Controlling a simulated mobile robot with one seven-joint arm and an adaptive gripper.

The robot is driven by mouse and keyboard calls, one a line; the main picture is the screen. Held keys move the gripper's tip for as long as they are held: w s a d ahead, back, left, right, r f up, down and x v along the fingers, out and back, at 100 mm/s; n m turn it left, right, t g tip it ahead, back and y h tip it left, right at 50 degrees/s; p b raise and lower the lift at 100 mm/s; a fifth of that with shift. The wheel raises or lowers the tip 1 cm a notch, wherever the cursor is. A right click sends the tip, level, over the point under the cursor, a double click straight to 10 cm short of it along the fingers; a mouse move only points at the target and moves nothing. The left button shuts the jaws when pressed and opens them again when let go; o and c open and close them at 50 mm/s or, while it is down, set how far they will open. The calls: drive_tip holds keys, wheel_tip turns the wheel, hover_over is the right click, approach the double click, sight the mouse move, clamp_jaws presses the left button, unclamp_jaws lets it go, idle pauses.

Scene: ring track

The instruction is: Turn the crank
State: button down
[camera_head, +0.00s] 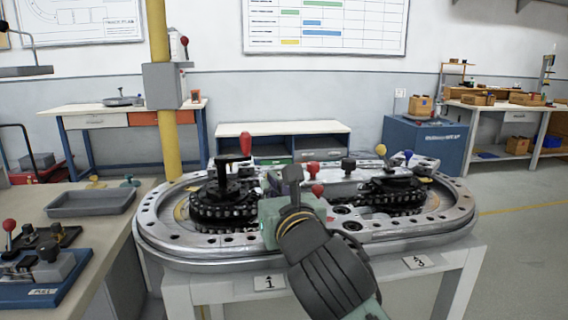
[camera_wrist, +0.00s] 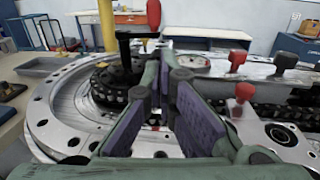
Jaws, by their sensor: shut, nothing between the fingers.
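The crank (camera_head: 232,158) stands on the left sprocket of the ring track. It has a black arm and an upright red handle (camera_head: 245,143). In the wrist view, the red handle (camera_wrist: 153,14) shows at the top, behind and a little left of my fingertips. My gripper (camera_head: 291,180) is over the middle of the track, right of the crank and apart from it in the head view. Its purple-padded fingers (camera_wrist: 166,72) are shut and hold nothing. The fingers hide part of the track and chain behind them in the wrist view.
The oval metal track (camera_head: 190,248) stands on a white table. A right sprocket (camera_head: 393,190) carries a yellow knob (camera_head: 381,150). Red knobs (camera_head: 313,169) and a black knob (camera_head: 348,164) stand between the sprockets. A yellow post (camera_head: 168,150) rises behind the left end. A grey tray (camera_head: 90,203) lies left.

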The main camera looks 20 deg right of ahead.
sight(251, 158)
drive_tip(key=w+p, duration=0.1)
drive_tip(key=w, duration=0.3)
drive_tip(key=w+d+p, duration=0.1)
drive_tip(key=w, duration=0.4)
drive_tip(key=w+p, duration=0.1)
drive_tip(key=w, duration=0.3)
drive_tip(key=shift+w+d, duration=0.25)
drive_tip(key=shift+d, duration=0.1)
drive_tip(key=shift+w, duration=0.1)
drive_tip(key=shift+w+d+b, duration=0.5)
drive_tip(key=shift+w+b, duration=0.15)
drive_tip(key=shift+b, duration=0.2)
drive_tip(key=shift+s+a, duration=0.1)
